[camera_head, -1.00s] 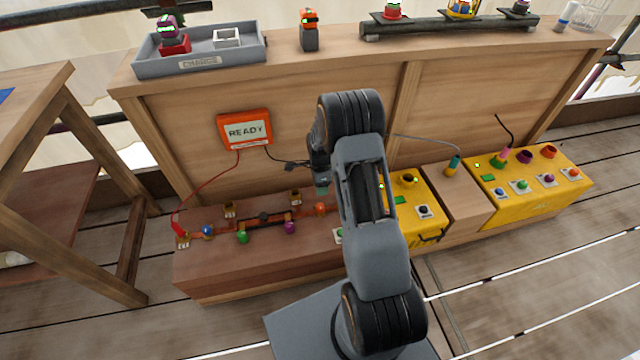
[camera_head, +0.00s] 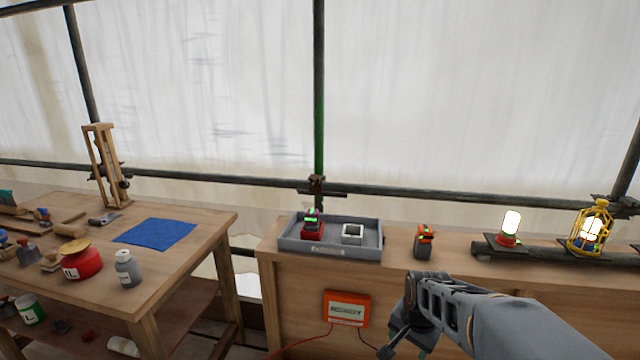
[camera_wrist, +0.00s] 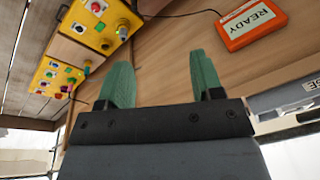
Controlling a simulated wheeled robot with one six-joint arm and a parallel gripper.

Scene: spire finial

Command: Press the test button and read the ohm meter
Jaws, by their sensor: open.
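The orange meter (camera_head: 347,310) hangs on the front of the wooden bench, a red and a black lead running down from it. Its display is too small to read in the head view. Yellow boxes with coloured buttons (camera_wrist: 95,12) lie beyond the fingers at upper left. I cannot tell which button is the test button. The lower ledge is out of the head view.
A grey tray (camera_head: 330,240) with a red and a white holder stands on the bench top. An orange-and-grey device (camera_head: 424,242) and lit lamps (camera_head: 510,228) stand to its right. A wooden table (camera_head: 185,270) with tools, pots and a blue cloth (camera_head: 155,233) is at left.

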